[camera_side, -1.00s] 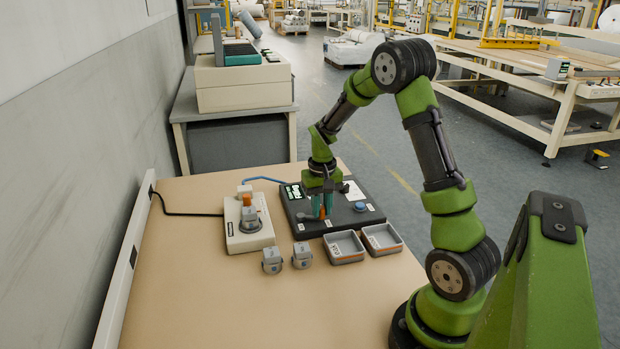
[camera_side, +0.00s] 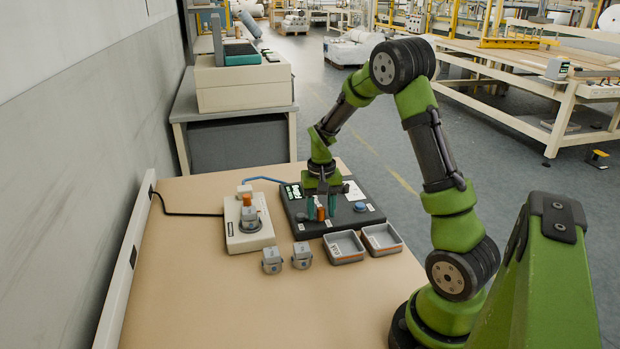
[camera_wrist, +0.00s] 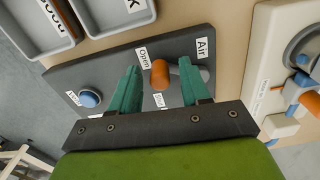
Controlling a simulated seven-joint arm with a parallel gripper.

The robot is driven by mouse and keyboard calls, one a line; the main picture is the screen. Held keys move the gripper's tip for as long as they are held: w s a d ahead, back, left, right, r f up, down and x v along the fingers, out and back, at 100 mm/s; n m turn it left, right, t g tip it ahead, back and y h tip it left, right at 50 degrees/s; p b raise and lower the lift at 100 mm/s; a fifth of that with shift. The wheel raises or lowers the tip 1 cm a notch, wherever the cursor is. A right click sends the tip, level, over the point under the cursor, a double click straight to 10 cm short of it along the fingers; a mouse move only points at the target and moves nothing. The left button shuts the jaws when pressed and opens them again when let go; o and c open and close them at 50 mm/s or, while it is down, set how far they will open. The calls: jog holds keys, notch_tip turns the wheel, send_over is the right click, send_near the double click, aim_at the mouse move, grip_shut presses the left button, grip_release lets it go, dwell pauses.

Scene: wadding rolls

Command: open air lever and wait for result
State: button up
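The air lever has an orange knob (camera_wrist: 160,74) beside the label "Open" on a dark test panel (camera_wrist: 115,62); its grey stem runs right, under the label "Air". My gripper (camera_side: 321,212) is open at the panel. Its two teal fingers stand either side of the knob, with gaps on both sides in the wrist view. The panel's small screen (camera_side: 292,191) shows text too small to read.
A blue button (camera_side: 360,207) sits on the panel's right. Two grey trays (camera_side: 345,247) (camera_side: 381,239) and two small grey parts (camera_side: 272,261) (camera_side: 302,256) stand in front. A beige fixture (camera_side: 248,238) holds a grey part with an orange top.

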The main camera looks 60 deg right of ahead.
aim_at(320, 208)
notch_tip(320, 208, up, 17)
dwell(0.7)
jog(key=shift+w, duration=0.1)
jog(key=s+a+r+n+t+y, duration=0.1)
jog(key=s+a+n+t, duration=0.2)
jog(key=a, duration=0.8)
jog(key=s+a+r+n+t+y, duration=0.1)
jog(key=s+a+t, duration=0.3)
jog(key=s+a, duration=0.4)
jog(key=a+n, duration=0.1)
jog(key=a, duration=0.3)
jog(key=shift+s+r+n, duration=0.25)
jog(key=shift+r+n, duration=0.05)
jog(key=shift+n, duration=0.1)
dwell(0.7)
